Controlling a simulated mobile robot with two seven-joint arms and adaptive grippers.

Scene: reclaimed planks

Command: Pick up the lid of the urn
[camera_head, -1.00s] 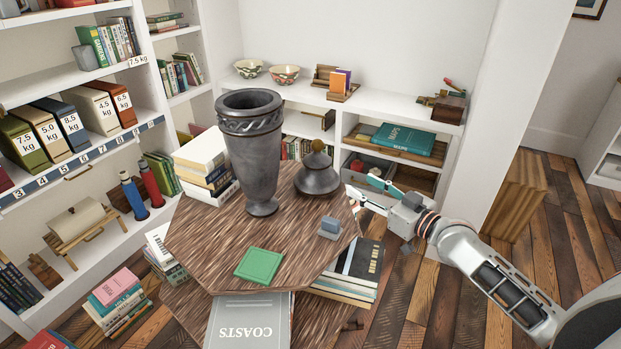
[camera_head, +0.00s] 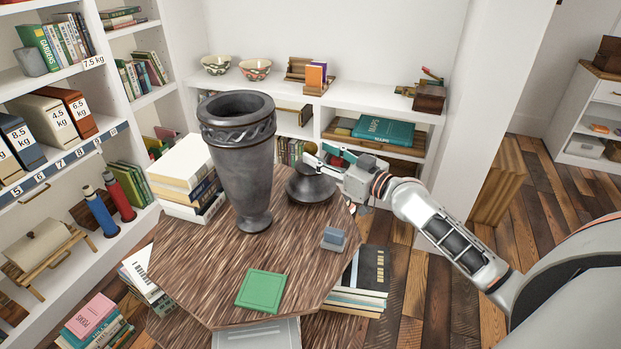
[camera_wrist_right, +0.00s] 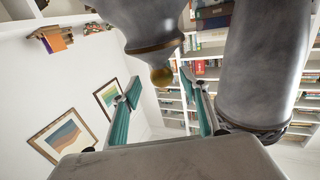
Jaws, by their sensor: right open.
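The grey urn (camera_head: 245,165) stands upright and open-topped on the wooden table. Its dark grey lid (camera_head: 310,188) sits on the table to the right of the urn. My right gripper (camera_head: 322,160) is open at the top of the lid and hides its knob in the head view. In the right wrist view the picture is upside down: the lid (camera_wrist_right: 145,22) hangs from the top edge, and its gold knob (camera_wrist_right: 161,76) appears between the open teal-padded fingers. I cannot tell whether they touch it. The urn (camera_wrist_right: 265,65) is close on the right there. My left gripper is not in view.
A stack of books (camera_head: 187,172) stands left of the urn. A green square (camera_head: 262,290) and a small grey block (camera_head: 334,239) lie on the table (camera_head: 205,275). Shelves stand behind and at the left.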

